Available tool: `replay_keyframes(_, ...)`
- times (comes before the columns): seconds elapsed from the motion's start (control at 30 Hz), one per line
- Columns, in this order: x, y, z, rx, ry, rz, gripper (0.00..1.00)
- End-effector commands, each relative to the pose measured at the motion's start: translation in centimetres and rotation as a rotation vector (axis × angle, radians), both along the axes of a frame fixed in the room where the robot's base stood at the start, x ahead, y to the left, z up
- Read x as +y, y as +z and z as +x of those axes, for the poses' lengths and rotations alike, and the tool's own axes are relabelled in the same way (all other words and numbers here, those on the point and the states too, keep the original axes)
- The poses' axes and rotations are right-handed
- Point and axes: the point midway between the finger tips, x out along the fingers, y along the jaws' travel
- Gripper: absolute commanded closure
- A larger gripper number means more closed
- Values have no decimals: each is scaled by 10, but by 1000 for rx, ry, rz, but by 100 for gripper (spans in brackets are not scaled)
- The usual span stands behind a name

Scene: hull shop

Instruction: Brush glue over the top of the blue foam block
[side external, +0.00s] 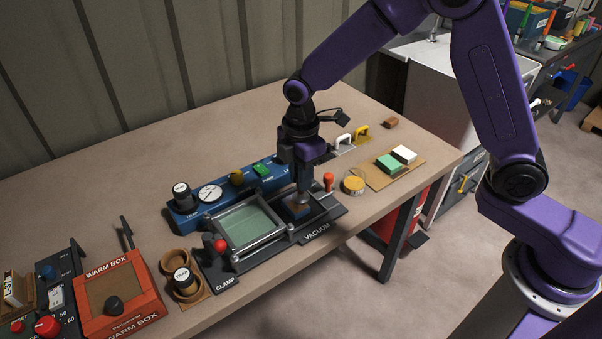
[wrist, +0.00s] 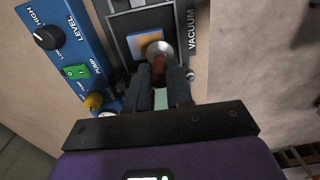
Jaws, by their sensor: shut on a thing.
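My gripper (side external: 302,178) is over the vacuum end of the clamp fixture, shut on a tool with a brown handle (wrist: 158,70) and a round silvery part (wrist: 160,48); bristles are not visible. Below it a small blue block (wrist: 134,44) sits in the dark square recess. An orange-brown patch (wrist: 150,38) covers part of its top, with blue showing along the edge. In the side view the block (side external: 297,209) is partly hidden by the tool. I cannot tell whether the tool touches it.
The clamp fixture's framed green pane (side external: 250,225) lies left of the block. A blue level and pump panel (side external: 215,200) runs behind. A yellow-topped tin (side external: 353,185) and a board with green (side external: 388,165) and white (side external: 404,154) blocks lie right. An orange warm box (side external: 120,297) stands front left.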

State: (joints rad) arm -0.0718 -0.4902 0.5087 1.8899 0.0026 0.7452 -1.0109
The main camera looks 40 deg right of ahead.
Motion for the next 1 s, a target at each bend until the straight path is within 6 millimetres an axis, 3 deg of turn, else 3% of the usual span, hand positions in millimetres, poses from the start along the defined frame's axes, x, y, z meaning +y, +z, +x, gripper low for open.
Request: replay_keyframes(1.0,0,-6,8,0,-1,0,100)
